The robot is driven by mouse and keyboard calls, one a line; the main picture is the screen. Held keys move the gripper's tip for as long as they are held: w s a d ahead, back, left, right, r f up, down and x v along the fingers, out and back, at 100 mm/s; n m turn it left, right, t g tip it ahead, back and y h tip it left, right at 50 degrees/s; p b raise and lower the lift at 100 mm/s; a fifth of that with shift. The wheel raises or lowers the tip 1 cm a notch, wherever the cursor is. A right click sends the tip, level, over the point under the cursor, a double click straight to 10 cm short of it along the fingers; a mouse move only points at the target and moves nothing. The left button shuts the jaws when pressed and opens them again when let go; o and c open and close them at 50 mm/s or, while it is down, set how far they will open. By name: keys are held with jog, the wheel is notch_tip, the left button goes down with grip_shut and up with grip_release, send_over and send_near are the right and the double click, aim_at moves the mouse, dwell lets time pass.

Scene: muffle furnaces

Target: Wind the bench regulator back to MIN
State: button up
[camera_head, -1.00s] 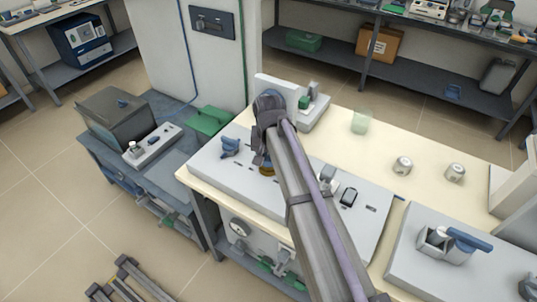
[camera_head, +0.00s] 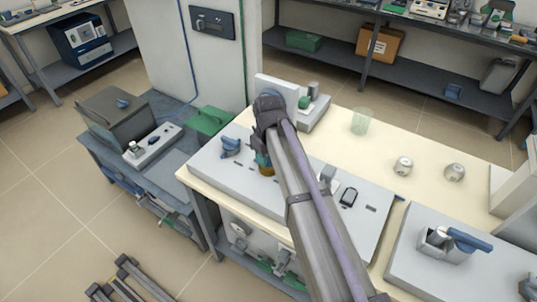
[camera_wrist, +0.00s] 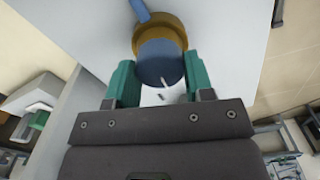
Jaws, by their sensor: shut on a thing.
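The bench regulator knob (camera_wrist: 160,62) is a blue round cap with a white pointer mark, set in a brass collar (camera_wrist: 160,27), in the wrist view. My gripper (camera_wrist: 160,82) has its two green fingers on either side of the knob, shut on it. In the head view my gripper (camera_head: 263,160) is over the grey bench panel (camera_head: 218,172), and my arm hides most of the knob. Part of the brass collar (camera_head: 266,171) shows below the fingers. No MIN marking is readable in either view.
A blue valve handle (camera_head: 231,147) stands on the panel left of my gripper. A white upright block (camera_head: 277,92) is behind it. A clear green beaker (camera_head: 360,121) and two small round items (camera_head: 403,166) stand on the cream bench top to the right.

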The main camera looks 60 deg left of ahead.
jog(key=shift+n, duration=0.5)
jog(key=o, duration=0.9)
jog(key=shift+o, duration=0.2)
notch_tip(320, 180, up, 11)
jog(key=p, duration=1.1)
jog(key=shift+f, duration=0.15)
